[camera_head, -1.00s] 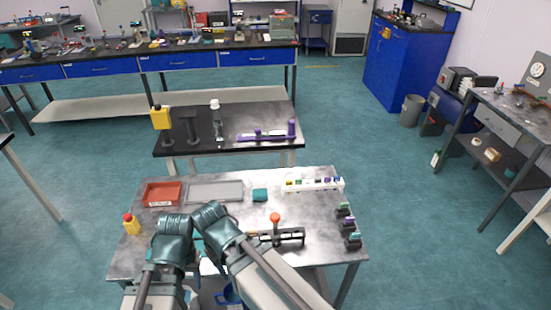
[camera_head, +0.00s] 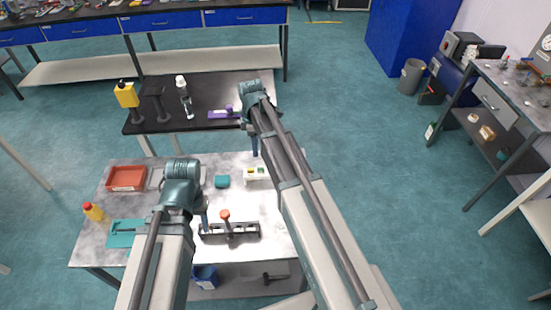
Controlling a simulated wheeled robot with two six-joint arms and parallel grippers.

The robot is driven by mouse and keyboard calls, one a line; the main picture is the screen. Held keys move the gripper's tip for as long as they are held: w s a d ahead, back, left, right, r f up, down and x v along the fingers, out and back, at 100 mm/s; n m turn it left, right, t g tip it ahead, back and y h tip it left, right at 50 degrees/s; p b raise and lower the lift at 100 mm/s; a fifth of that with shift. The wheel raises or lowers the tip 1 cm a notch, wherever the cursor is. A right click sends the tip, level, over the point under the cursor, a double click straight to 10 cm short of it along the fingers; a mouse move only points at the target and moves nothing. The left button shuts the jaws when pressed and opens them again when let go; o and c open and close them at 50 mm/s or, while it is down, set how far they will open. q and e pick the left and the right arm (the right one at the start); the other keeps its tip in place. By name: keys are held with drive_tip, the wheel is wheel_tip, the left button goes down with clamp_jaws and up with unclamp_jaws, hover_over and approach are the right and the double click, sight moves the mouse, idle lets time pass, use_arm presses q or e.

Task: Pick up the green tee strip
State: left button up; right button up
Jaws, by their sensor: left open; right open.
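I cannot clearly identify the green tee strip at this size. A white rack (camera_head: 257,178) at the table's back right shows small yellow and green pieces; its right part is hidden behind my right arm. My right gripper (camera_head: 255,149) is open and points down, just above and behind the rack in the picture. My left gripper (camera_head: 205,221) is open and points down, near the left end of a black stand (camera_head: 240,231) with an orange-red knob. Fingertip detail is too small to see.
A red tray (camera_head: 127,178), a teal block (camera_head: 222,182), a yellow bottle with a red cap (camera_head: 94,212) and a teal mat (camera_head: 122,240) are on the metal table.

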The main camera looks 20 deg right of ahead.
drive_tip(key=shift+n, duration=0.3)
drive_tip(key=f+b, duration=0.2)
drive_tip(key=b, duration=0.1)
drive_tip(key=d+f+b, duration=0.1)
drive_tip(key=f+b, duration=0.1)
drive_tip(key=f, duration=0.1)
drive_tip(key=w+f+b, duration=0.1)
drive_tip(key=f+b, duration=0.2)
drive_tip(key=shift+w+d+f+b, duration=0.1)
drive_tip(key=shift+d+f+b, duration=0.1)
drive_tip(key=shift+d+b, duration=0.2)
use_arm(q)
wheel_tip(320, 180, down, 8)
drive_tip(key=shift+d+f, duration=0.15)
drive_tip(key=shift+d, duration=0.25)
use_arm(e)
drive_tip(key=shift+r, duration=0.1)
use_arm(q)
drive_tip(key=shift+w+f, duration=0.1)
wheel_tip(320, 180, down, 5)
drive_tip(key=b, duration=0.5)
use_arm(e)
drive_tip(key=f, duration=0.5)
drive_tip(key=shift+s+a+f, duration=0.1)
drive_tip(key=shift+s+f, duration=0.1)
drive_tip(key=shift+s, duration=0.05)
drive_tip(key=shift+r, duration=0.1)
clamp_jaws()
